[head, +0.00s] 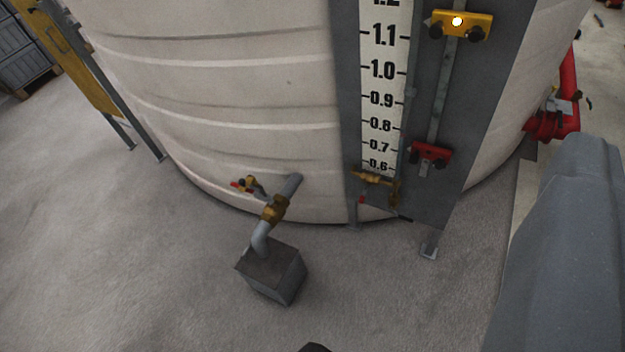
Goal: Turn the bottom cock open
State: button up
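Low on a large cream tank (230,90) is a grey pipe with a brass valve (273,208). It has a brass stem and a small red-tipped handle to its left. A second brass cock (375,180) sits at the foot of the level gauge, just under the 0.6 mark, with a small red part below it. I cannot tell which of these is the bottom cock, or how far either is turned. Only a dark tip, perhaps my gripper (315,348), shows at the bottom edge. It is apart from both fittings, and its fingers are hidden.
The pipe bends down into a grey box (272,270) on the concrete floor. The gauge panel (480,110) carries a yellow bracket (462,24) and a red bracket (431,153). Red piping (568,100) stands at right. My grey arm part fills the lower right.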

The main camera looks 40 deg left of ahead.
aim_at(362, 195)
jog(key=u, duration=0.45)
jog(key=i, duration=0.85)
jog(key=u, duration=0.3)
